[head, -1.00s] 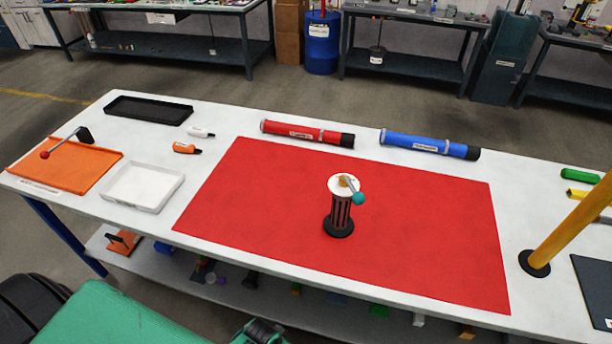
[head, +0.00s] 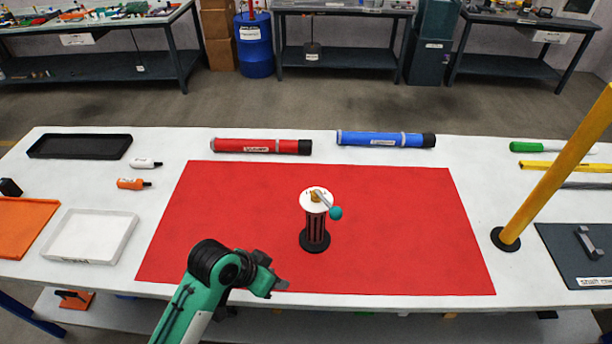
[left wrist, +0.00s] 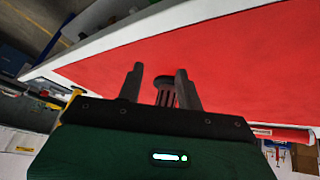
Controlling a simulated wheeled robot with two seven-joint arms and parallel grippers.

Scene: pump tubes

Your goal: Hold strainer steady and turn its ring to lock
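The strainer (head: 315,238) stands upright on the red mat (head: 400,240). It has a dark slatted body on a round black base, with a white round top (head: 308,203) carrying a brass-coloured piece and a grey lever ending in a teal ball (head: 336,213). I cannot make out a separate ring. My left gripper (head: 277,287) is over the mat's front edge, nearer to me than the strainer and left of it, not touching it. In the left wrist view its two fingers (left wrist: 160,88) are apart and empty, with the strainer (left wrist: 166,92) beyond them. My right gripper is out of view.
A red tube (head: 262,146) and a blue tube (head: 385,139) lie behind the mat. A yellow post (head: 555,170) rises at right beside a dark board (head: 580,270). A white tray (head: 88,260), black tray (head: 80,147) and two small bottles are at left. The mat around the strainer is clear.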

